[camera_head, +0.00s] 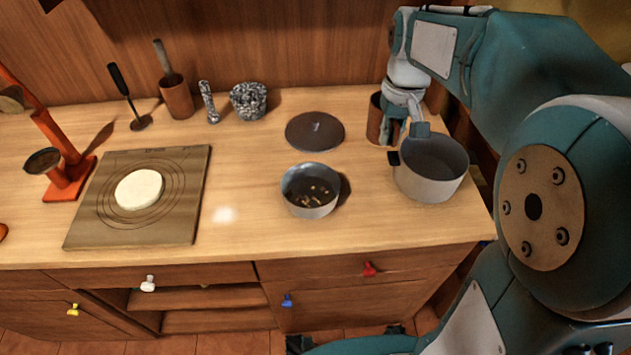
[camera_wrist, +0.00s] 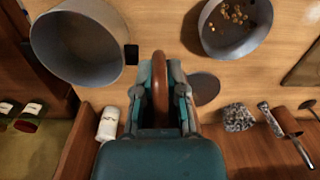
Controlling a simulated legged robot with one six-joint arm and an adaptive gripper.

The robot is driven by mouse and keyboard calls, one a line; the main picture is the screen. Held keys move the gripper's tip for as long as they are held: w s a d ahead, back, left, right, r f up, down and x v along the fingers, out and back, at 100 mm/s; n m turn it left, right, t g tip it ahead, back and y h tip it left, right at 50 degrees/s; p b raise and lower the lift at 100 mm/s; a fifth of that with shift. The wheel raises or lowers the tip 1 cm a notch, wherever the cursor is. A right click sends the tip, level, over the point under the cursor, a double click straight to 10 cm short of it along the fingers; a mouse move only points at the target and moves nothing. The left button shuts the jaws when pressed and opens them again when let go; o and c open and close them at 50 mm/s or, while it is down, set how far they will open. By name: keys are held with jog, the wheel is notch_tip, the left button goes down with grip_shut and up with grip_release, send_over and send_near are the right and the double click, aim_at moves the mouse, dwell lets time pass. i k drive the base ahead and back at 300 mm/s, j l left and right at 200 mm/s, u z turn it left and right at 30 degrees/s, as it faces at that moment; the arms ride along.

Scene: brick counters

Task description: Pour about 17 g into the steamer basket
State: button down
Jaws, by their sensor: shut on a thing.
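My gripper (camera_head: 408,122) is shut on a brown vessel (camera_head: 375,118), whose edge shows between the fingers in the wrist view (camera_wrist: 160,88). It is at the right of the counter, close behind a deep grey pot (camera_head: 430,188) with a dark side knob. The vessel's contents are hidden. A round grey metal bowl (camera_head: 310,205) stands left of the pot with several small tan pieces on its bottom. These pieces also show in the wrist view (camera_wrist: 233,14). I cannot tell by looks whether the bowl or the pot is the steamer basket.
A dark round lid (camera_head: 315,131) lies behind the bowl. A speckled mortar (camera_head: 248,101) and pestle (camera_head: 209,103) stand at the back. A board (camera_head: 190,205) with a white dough disc (camera_head: 139,189) lies left, beside an orange stand (camera_head: 67,180). Counter before the bowl is clear.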

aim_at(301, 177)
jog(key=k, duration=1.5)
